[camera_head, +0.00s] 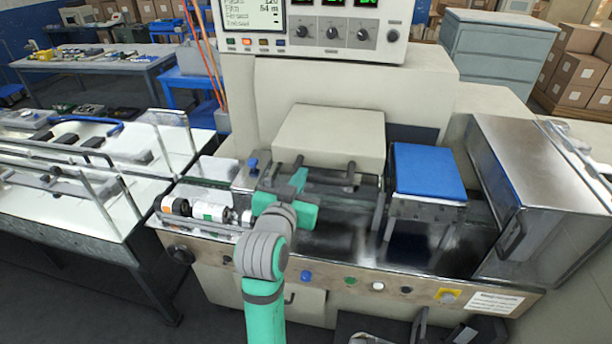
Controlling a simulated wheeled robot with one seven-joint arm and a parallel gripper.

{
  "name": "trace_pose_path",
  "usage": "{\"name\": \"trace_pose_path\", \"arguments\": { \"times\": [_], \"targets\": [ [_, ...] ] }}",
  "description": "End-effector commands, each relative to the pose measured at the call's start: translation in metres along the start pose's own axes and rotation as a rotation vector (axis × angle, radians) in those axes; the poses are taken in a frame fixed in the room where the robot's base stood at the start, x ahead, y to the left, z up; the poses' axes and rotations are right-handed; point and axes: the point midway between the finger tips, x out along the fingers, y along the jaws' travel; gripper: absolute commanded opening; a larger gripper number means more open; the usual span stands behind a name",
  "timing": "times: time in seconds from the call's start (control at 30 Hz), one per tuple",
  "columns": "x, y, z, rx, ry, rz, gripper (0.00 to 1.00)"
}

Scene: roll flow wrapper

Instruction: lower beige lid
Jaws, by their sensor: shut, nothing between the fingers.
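The beige lid (332,138) is a broad, box-like cover in the middle of the wrapping machine, in front of the control panel. Two dark rods show at its front edge, with dark space and metal parts below. I cannot tell its exact tilt. My gripper (299,180), green with a grey wrist, is just below and in front of the lid's left front corner. Its fingers are shut and empty. I cannot tell whether it touches the lid or a rod. My arm hides part of the machine's front deck.
A blue-topped cover (427,170) stands right of the lid, then a large metal hood (545,195). White rolls or bottles (208,211) lie left of my gripper. The control panel (310,28) rises behind. Buttons line the front rail (385,288). A conveyor table (85,205) stands at left.

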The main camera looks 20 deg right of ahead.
Motion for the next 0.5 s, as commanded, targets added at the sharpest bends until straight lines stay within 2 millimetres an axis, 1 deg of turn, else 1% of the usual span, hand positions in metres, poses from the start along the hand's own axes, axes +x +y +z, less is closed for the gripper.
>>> {"name": "trace_pose_path", "arguments": {
  "times": [0.03,0.13,0.27,0.37,0.5],
  "targets": [
    [0.005,-0.006,0.028,-0.018,-0.067,-0.007,0.0],
    [0.005,-0.007,0.025,-0.017,-0.064,-0.009,0.0],
    [0.006,-0.007,0.012,-0.013,-0.052,-0.009,0.0],
    [0.007,-0.004,-0.004,-0.01,-0.038,-0.006,0.0],
    [0.008,0.001,-0.03,-0.001,-0.012,0.001,0.0]
  ]
}}
